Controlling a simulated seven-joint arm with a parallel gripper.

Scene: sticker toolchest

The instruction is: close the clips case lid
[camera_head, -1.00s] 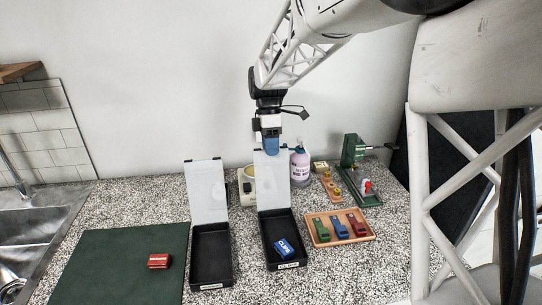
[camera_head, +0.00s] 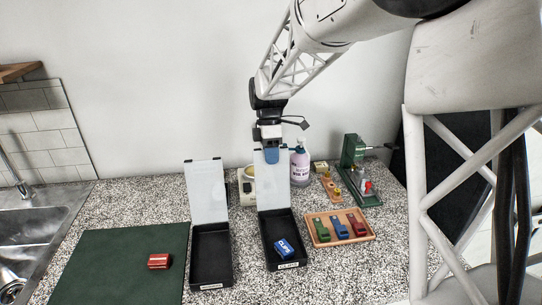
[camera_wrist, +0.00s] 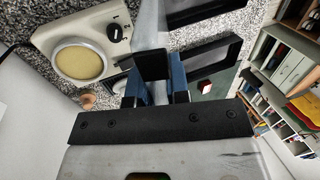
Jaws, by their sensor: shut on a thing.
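The clips case (camera_head: 265,243) is a black open tray on the counter, with a small label on its front and a blue block (camera_head: 284,248) inside. Its pale, see-through lid (camera_head: 273,190) stands up nearly vertical from the back edge. My gripper (camera_head: 271,157) is at the top edge of this lid, with its blue fingers pointing down. In the wrist view my gripper (camera_wrist: 155,92) is shut on the black tab (camera_wrist: 152,66) at the lid's top edge. The tab partly hides the lid behind it.
A second black case (camera_head: 210,262) with its lid up stands to the left. A green mat (camera_head: 110,265) with a red block is further left. A wooden tray (camera_head: 322,238) of clips lies right. A cream device (camera_head: 246,187) and a bottle (camera_head: 300,168) stand behind.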

